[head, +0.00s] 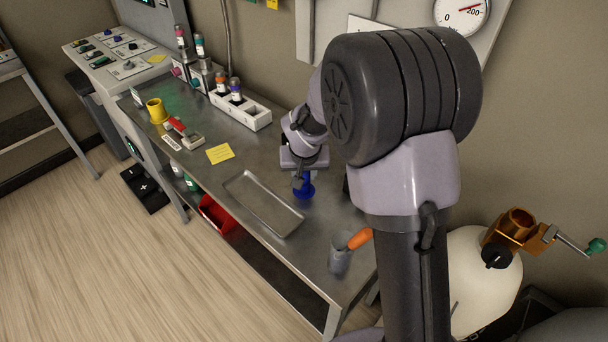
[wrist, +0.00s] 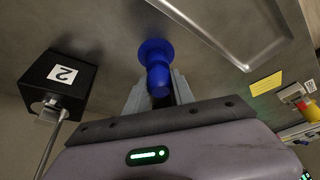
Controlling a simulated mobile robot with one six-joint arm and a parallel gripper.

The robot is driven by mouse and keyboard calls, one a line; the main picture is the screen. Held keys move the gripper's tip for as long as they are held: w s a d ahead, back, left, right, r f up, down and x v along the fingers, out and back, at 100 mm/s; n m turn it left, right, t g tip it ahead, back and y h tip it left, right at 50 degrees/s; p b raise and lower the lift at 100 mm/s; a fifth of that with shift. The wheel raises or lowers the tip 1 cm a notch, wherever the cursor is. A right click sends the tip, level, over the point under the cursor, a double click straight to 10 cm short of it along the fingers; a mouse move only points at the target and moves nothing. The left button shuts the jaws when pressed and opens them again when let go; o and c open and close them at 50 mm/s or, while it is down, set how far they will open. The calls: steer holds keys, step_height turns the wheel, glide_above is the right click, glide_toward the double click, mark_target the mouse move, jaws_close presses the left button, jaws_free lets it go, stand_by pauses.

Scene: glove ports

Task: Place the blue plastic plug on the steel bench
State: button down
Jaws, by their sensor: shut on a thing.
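The blue plastic plug (head: 305,190) is upright between the fingers of my gripper (head: 300,181). In the wrist view the plug (wrist: 156,62) has a wide round flange and a narrower rounded body, with my gripper's fingers (wrist: 157,92) closed on either side of the body. The flange is at or very near the surface of the steel bench (head: 235,178); I cannot tell whether it touches. In the head view my gripper is just right of a shallow metal tray. My arm hides part of the bench behind it.
The metal tray (head: 262,203) lies left of the plug. A black box marked 2 (wrist: 58,80) is close by in the wrist view. A yellow note (head: 219,154) and white rack (head: 241,111) lie farther back.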

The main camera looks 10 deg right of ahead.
steer(key=shift+f, duration=0.2)
steer(key=c, duration=1.1)
jaws_free()
steer(key=shift+o, duration=0.2)
steer(key=shift+r, duration=0.1)
